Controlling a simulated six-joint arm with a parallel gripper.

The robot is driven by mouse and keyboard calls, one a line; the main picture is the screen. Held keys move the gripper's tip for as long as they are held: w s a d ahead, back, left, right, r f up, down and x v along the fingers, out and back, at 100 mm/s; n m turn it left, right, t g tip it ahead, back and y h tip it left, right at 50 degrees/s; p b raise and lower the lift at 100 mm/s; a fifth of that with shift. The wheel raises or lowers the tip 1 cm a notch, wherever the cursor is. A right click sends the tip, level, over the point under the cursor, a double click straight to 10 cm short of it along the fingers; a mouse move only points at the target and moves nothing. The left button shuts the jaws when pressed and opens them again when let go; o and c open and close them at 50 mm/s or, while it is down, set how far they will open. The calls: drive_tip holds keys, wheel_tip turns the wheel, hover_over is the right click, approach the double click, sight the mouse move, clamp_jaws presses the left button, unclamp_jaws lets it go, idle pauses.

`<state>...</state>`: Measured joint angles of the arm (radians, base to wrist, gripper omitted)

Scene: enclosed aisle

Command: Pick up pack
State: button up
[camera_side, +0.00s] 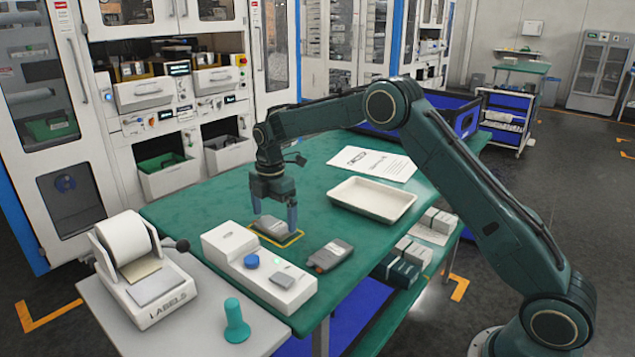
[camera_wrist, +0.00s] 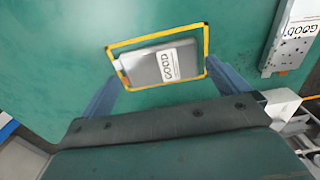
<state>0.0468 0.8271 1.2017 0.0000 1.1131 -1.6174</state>
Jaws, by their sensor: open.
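A grey pack (camera_side: 272,229) lies flat on the green table inside a yellow outline. In the wrist view the same pack (camera_wrist: 150,69) shows a white label reading GOOD. A second grey pack (camera_side: 331,255) lies outside the outline, nearer the table's front edge; it shows at the upper right of the wrist view (camera_wrist: 288,42), also with a GOOD label. My gripper (camera_side: 274,219) points down over the outlined pack. Its blue fingers are spread wide, one toward each end of the pack, and nothing is held between them. Whether the fingertips reach the table is unclear.
A white device (camera_side: 236,252) with a blue button stands just left of the packs. A shallow cream tray (camera_side: 347,205) and a printed sheet (camera_side: 369,160) lie behind on the right. Small boxes (camera_side: 436,220) stand at the right edge. A label printer (camera_side: 143,270) is at left.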

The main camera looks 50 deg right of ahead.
sight(275, 225)
drive_tip(key=shift+f, duration=1.05)
drive_tip(key=shift+c, duration=0.2)
drive_tip(key=c, duration=0.8)
drive_tip(key=shift+r, duration=0.1)
wheel_tip(275, 225, up, 20)
idle(0.5)
